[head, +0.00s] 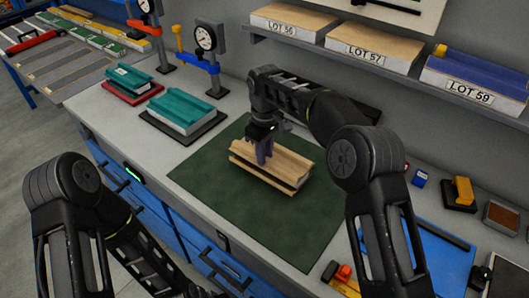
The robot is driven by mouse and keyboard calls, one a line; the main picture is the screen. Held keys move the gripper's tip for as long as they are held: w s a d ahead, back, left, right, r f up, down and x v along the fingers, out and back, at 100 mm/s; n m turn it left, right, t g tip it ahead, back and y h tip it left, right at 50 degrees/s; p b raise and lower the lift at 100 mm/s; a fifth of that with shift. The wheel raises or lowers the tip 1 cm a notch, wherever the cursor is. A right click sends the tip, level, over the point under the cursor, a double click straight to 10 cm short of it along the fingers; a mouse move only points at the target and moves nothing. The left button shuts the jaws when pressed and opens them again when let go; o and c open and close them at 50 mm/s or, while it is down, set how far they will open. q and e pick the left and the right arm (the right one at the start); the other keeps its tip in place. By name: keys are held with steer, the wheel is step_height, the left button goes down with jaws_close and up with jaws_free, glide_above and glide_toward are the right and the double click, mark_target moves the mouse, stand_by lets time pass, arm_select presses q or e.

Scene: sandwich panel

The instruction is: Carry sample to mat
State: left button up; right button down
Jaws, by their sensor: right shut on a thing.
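The sample (285,168) is a pale wooden sandwich panel with ridges along its top and a dark layer between its faces. It is over the middle of the dark green mat (210,177) on the grey bench. I cannot tell for sure whether it touches the mat. My right gripper (263,158) reaches down from above with purplish fingers and is shut on the sample near its left end. The fingers hide a little of its top. My left arm comes in at the lower left; its gripper is out of view.
Teal samples (181,108) on trays and dial gauges (206,40) stand at the back left. A shelf (340,58) with labelled lots runs along the back right. A blue tray (430,255) and small blocks (461,192) lie at the right. The mat around the sample is clear.

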steer(key=shift+f+b, duration=0.55)
steer(key=shift+f, duration=0.7)
steer(key=shift+f, duration=0.3)
steer(key=c, duration=1.2)
jaws_free()
steer(key=shift+o, duration=0.2)
